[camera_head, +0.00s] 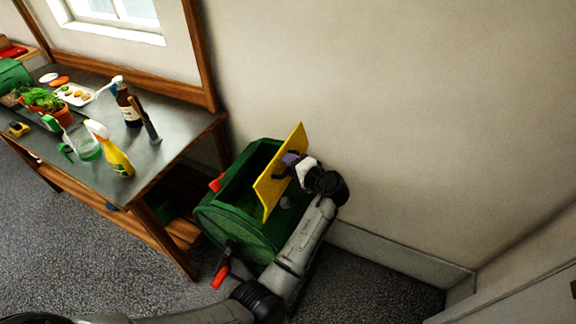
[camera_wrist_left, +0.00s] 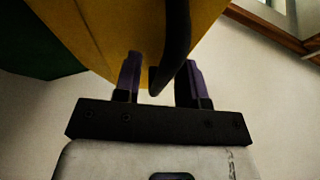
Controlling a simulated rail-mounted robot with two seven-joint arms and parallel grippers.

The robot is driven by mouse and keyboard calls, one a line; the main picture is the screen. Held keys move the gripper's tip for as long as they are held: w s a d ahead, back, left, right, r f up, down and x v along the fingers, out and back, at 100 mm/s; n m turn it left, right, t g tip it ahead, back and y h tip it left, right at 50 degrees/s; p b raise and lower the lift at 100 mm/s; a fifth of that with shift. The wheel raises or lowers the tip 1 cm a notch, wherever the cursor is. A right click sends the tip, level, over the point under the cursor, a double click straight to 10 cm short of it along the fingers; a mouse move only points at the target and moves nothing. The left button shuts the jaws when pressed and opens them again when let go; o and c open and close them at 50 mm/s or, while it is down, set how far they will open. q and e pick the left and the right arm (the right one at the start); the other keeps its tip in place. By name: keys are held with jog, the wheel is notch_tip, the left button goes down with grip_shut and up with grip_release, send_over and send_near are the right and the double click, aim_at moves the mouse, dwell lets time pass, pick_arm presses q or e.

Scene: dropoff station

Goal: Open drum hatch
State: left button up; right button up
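A green drum (camera_head: 240,232) stands on the floor beside the table. Its yellow hatch (camera_head: 281,172) stands steeply tilted up, and the dark inside of the drum shows to its left. My left gripper (camera_head: 288,168) is at the right-hand face of the hatch. In the left wrist view the yellow hatch (camera_wrist_left: 105,35) fills the top, with a curved black handle (camera_wrist_left: 175,50) on it. The purple fingers of my left gripper (camera_wrist_left: 161,82) stand apart, with the handle's end between them and gaps visible beside it. My right gripper is not in view.
A table (camera_head: 170,160) at the left holds a yellow spray bottle (camera_head: 117,160), a brown bottle (camera_head: 128,105), a jug (camera_head: 85,145) and potted plants (camera_head: 45,100). A red-handled crank (camera_head: 221,275) sticks out at the drum's front. The wall is close behind the drum.

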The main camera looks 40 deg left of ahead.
pick_arm(q)
grip_shut()
dwell(0.4)
